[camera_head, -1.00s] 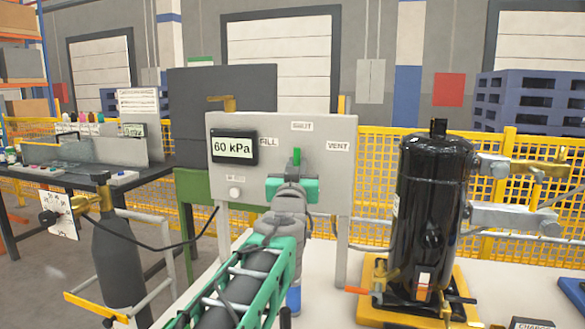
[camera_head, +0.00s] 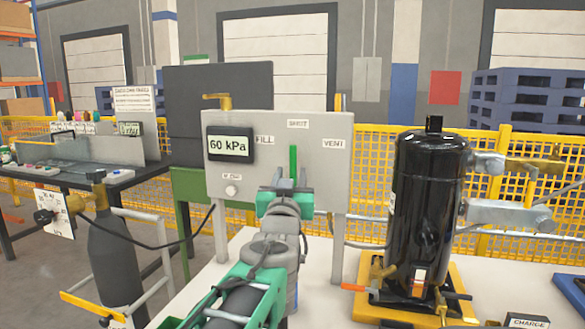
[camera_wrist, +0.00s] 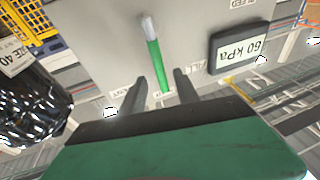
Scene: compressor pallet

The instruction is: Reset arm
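My gripper (camera_head: 287,183) is in front of the grey panel (camera_head: 325,175), its two dark fingers apart and empty. In the wrist view my gripper (camera_wrist: 155,88) also shows spread fingers, with the green lever (camera_wrist: 157,62) ahead of and between them, seemingly not touching. In the head view the green lever (camera_head: 293,160) stands upright under the SHUT label (camera_head: 298,124), between FILL and VENT. The panel's display (camera_head: 230,145) reads 60 kPa. The arm reaches up from the bottom of the head view and hides part of the panel's lower area.
The black compressor (camera_head: 428,205) stands on a yellow base (camera_head: 372,310) right of the panel. A dark cylinder (camera_head: 115,255) with a gauge is at left. The white tabletop (camera_head: 325,300) is bare between panel and compressor. Yellow mesh fencing (camera_head: 380,160) runs behind.

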